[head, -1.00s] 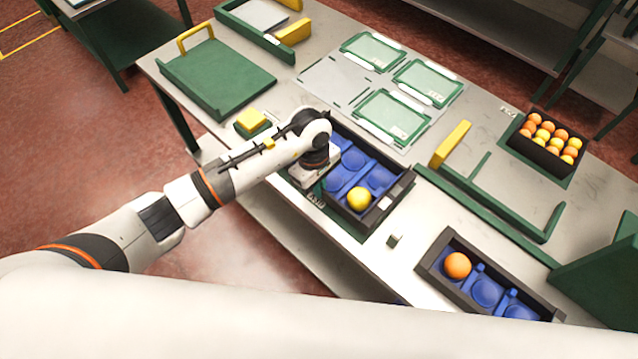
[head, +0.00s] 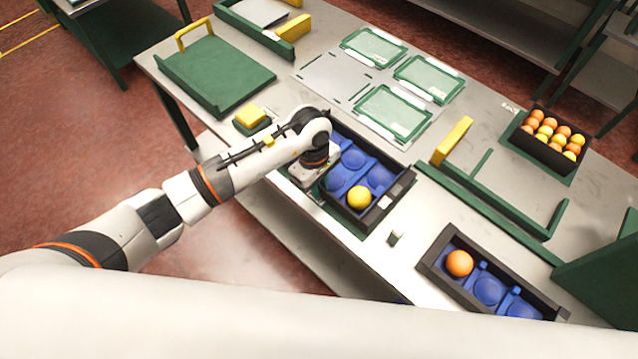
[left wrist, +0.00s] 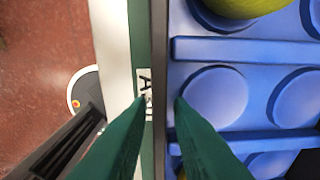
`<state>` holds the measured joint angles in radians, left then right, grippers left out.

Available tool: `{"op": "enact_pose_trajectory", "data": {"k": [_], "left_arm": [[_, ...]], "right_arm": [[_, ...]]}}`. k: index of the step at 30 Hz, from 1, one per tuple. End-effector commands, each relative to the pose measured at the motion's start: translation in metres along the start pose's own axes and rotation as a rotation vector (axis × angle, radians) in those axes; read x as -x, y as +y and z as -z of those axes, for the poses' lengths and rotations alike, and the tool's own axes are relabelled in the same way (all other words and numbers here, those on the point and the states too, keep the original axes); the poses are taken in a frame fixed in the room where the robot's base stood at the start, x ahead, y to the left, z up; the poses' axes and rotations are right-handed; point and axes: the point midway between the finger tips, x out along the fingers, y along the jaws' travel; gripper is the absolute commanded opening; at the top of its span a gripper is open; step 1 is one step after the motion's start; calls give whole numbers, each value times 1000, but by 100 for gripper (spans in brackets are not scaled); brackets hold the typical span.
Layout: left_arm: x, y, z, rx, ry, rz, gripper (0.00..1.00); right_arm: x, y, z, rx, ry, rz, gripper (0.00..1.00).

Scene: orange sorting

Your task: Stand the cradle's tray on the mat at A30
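The tray (head: 392,203) has dark walls and blue cups, with one yellow fruit (head: 359,197) in a cup at its near right end. It rests on or just over a green mat (head: 347,225); any small gap under it cannot be made out. The left wrist view shows the tray's dark wall (left wrist: 158,60) beside the green mat edge and a partly hidden label (left wrist: 145,88) beginning with A. My left gripper (left wrist: 160,98) points down at the tray's left end, its green fingertips on either side of the wall, apart from it. My right gripper is out of view.
A second dark tray (head: 432,258) with an orange fruit stands at front right. A full fruit crate (head: 540,152) stands at back right. Green rails (head: 480,205) and a yellow block (head: 452,140) lie right of the tray. Green outlined mats (head: 395,112) lie behind, empty.

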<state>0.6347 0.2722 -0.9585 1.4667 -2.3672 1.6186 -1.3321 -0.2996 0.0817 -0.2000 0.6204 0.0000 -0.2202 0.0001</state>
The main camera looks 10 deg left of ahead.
Motion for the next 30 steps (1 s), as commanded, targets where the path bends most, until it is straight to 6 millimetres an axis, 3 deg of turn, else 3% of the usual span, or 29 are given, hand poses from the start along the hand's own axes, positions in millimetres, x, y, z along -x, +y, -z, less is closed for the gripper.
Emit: {"op": "enact_pose_trajectory", "data": {"k": [2, 14, 30], "left_arm": [[0, 0, 0, 0, 0, 0, 32], [7, 0, -1, 1, -2, 1, 32], [107, 0, -1, 0, -3, 2, 32]], "right_arm": [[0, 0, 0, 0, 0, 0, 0], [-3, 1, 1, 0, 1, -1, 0], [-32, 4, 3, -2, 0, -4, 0]]}}
